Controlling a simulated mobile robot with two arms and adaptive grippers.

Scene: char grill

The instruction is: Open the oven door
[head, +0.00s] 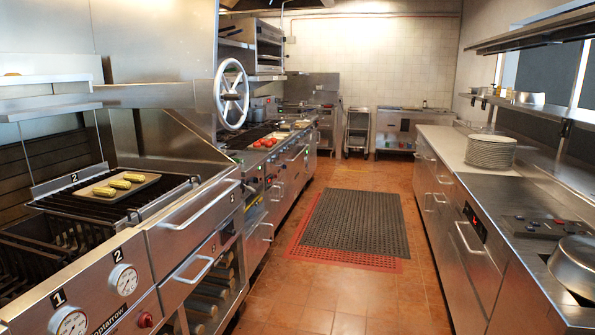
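On the right, a steel front that looks like an oven door (462,262) sits under the counter and appears shut. It has a bar handle (468,238) and a dark panel with a red display (475,224) beside it. On the left, the range line (275,185) also has shut fronts with bar handles, one of them at floor level (268,233). I cannot tell for certain which front is the oven door meant. Neither of my grippers is in view.
The char grill (110,240) with corn on a tray (120,187) fills the near left. A black mat (357,222) lies over a red one in the open aisle. Plates (490,151) and a pot (575,262) stand on the right counter. A handwheel (231,94) juts out left.

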